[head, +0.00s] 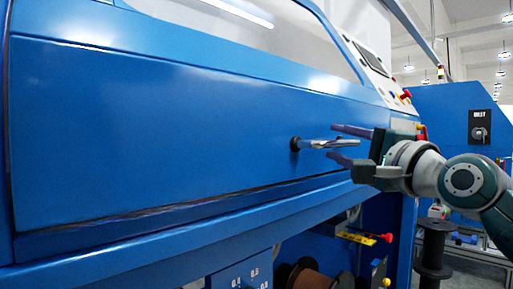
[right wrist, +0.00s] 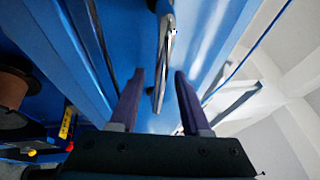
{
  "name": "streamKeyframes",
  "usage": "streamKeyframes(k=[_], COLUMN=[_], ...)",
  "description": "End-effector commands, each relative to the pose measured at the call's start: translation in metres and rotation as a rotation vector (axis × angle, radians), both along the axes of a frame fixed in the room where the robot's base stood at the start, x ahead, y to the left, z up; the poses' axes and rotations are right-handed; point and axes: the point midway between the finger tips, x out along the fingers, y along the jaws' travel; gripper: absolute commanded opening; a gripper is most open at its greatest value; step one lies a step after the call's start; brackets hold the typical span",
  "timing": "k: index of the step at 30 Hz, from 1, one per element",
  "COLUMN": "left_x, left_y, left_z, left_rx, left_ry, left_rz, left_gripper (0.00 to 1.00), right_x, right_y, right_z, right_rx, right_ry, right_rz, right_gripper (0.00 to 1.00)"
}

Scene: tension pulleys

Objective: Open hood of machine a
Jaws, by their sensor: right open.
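The blue hood (head: 170,130) of the machine fills the left and middle of the head view and looks closed, with a dark seam along its lower edge. A chrome handle (head: 325,144) with a black mount sticks out of its front. My right gripper (head: 337,145) is open at the handle, one finger above it and one below. In the right wrist view the handle (right wrist: 161,65) reaches down between the fingertips of my right gripper (right wrist: 159,75); I cannot tell whether either finger touches it. My left gripper is not in view.
A control panel (head: 371,60) with a red button (head: 406,94) sits at the machine's right end. Below the hood are a brown spool (head: 308,277) and a yellow-and-red part (head: 365,238). A second blue machine (head: 450,112) stands behind on the right, near a black spool (head: 433,250).

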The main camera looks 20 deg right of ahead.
Motion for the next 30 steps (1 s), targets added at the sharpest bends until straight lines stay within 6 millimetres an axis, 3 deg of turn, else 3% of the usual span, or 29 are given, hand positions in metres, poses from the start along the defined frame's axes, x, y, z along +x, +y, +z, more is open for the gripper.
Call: streamKeyframes(k=[10,23,30], left_x=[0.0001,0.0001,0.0], left_y=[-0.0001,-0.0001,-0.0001], left_z=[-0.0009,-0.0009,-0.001], left_rx=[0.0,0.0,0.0], left_ry=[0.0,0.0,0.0], left_rz=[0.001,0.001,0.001], left_gripper=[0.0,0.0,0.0], right_x=[0.0042,0.0039,0.004], right_y=[0.0003,0.0003,0.0003], right_z=[0.0008,0.0007,0.0006], right_rx=[-0.001,0.0,0.0], right_ry=[0.001,0.001,0.001], right_rz=[0.001,0.001,0.001], right_gripper=[0.47,0.0,0.0])
